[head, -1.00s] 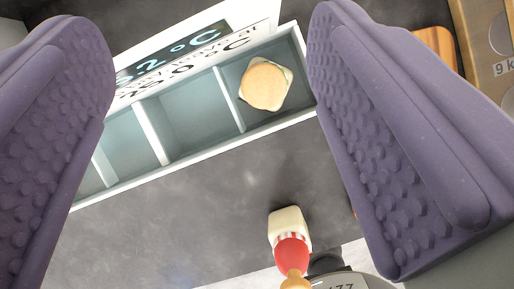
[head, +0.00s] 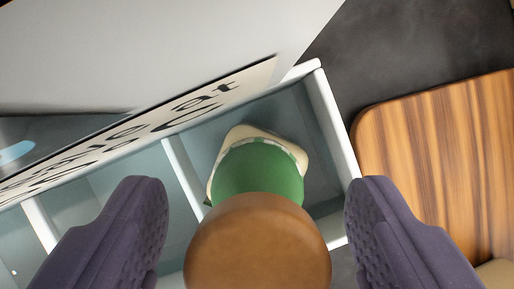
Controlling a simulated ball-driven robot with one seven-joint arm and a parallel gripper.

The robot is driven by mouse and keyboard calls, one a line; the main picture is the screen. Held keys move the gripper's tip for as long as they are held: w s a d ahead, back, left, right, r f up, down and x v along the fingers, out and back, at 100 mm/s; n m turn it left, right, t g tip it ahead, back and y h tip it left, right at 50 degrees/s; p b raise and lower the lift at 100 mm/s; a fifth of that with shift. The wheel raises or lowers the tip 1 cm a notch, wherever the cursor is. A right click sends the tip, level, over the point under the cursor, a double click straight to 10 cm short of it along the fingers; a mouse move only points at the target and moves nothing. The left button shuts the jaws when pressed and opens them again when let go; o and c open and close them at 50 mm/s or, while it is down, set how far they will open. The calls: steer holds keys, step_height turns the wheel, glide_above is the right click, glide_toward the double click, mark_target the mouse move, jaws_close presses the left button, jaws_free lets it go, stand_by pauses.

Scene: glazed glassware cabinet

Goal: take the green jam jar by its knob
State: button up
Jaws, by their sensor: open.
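The green jam jar (head: 258,172) stands in the right-end compartment of a pale divided tray (head: 330,125). It has a cream base or body, a green upper part and a large round brown wooden knob (head: 258,245) facing me. My gripper (head: 257,215) is open, with one purple studded finger to the left of the knob and one to the right. There is a gap between each finger and the knob, and neither appears to touch it. The knob hides part of the jar, and the fingers hide parts of the tray.
A large white panel (head: 190,45) with printed lettering stands along the tray's back side. A striped wooden board (head: 440,150) lies right of the tray. The compartments left of the jar look empty. Dark worktop (head: 410,50) shows bare at the upper right.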

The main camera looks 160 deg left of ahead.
jaws_close()
steer(key=shift+r, duration=0.1)
stand_by(0.3)
